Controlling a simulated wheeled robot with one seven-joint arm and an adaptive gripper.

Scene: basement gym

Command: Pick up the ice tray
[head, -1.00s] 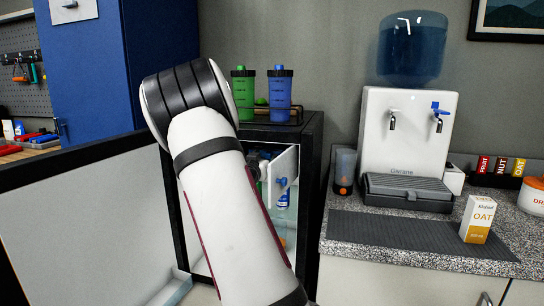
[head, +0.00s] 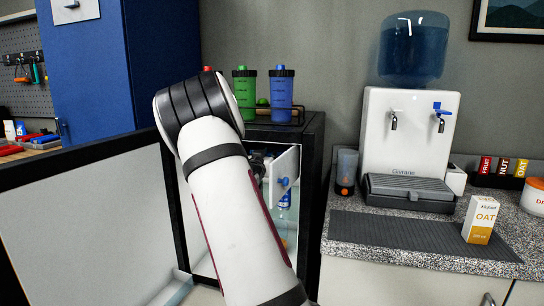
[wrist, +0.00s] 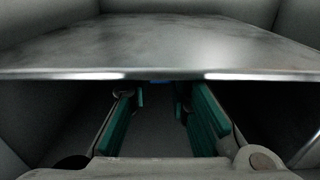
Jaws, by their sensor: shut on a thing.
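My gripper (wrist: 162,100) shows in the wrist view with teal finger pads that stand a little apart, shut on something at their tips. Only a thin blue sliver of it, which I take for the ice tray (wrist: 160,81), shows between the tips, just under a metal plate's edge. The rest of it is hidden. In the head view my arm reaches into the open black mini fridge (head: 314,160), behind a small white inner door (head: 284,165) with a blue knob. The arm and that door hide most of the gripper and the tray there.
A metal plate (wrist: 165,45) lies close above the fingers. The large fridge door (head: 80,215) stands open at left. Green (head: 243,92) and blue (head: 281,95) bottles stand on the fridge.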

